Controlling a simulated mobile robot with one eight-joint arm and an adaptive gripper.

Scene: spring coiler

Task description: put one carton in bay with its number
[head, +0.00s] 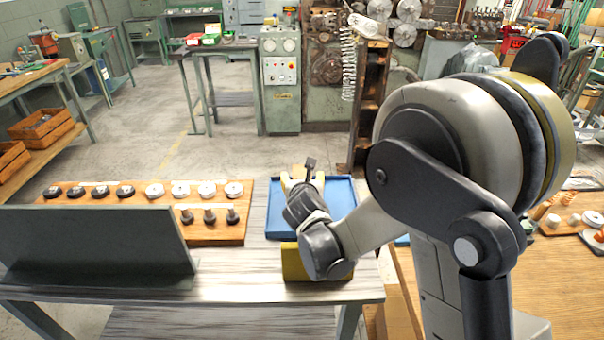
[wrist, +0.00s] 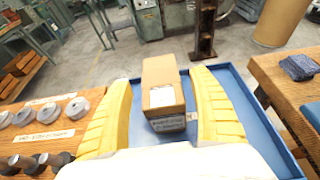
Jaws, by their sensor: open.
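A brown carton (wrist: 162,73) is in the blue tray (wrist: 232,78) in the wrist view. It has a pale label and a printed face turned to me, but its number is too small to read. My gripper (wrist: 162,82) is open, with one yellow finger on each side of the carton and a gap on both sides. In the head view my gripper (head: 304,181) is over the left part of the blue tray (head: 341,197), and I cannot make out the carton there. I cannot identify any numbered bay in either view.
A wooden board (head: 236,232) with several knobs and discs lies left of the tray. A dark upright panel (head: 100,243) stands at the table's front left. A mustard-yellow block (head: 293,262) is below my wrist. A wooden bench (wrist: 290,68) is to the right.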

